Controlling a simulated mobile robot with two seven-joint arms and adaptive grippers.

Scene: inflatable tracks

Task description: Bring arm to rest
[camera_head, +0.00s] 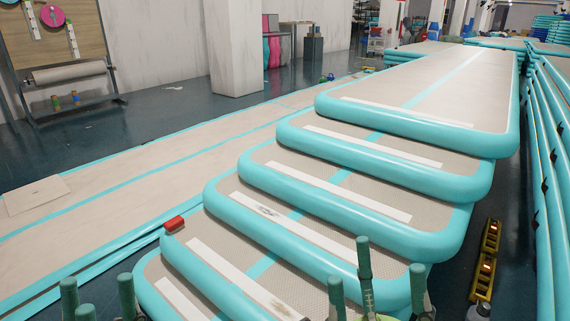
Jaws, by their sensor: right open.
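My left gripper (98,293) shows at the bottom left edge as several green fingertips. They stand upright and apart, with nothing seen between them. My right gripper (378,285) shows at the bottom, right of the middle, in front of the stepped tracks. Its green fingers point up and are spread open, with nothing seen held. The palms and most of both arms are cut off by the lower picture edge.
Stacked teal and beige inflatable tracks (330,169) form steps across the middle. A red block (174,223) lies at their left edge. A yellow level-like tool (485,262) lies on the floor at right. More tracks (548,185) stand at the right edge.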

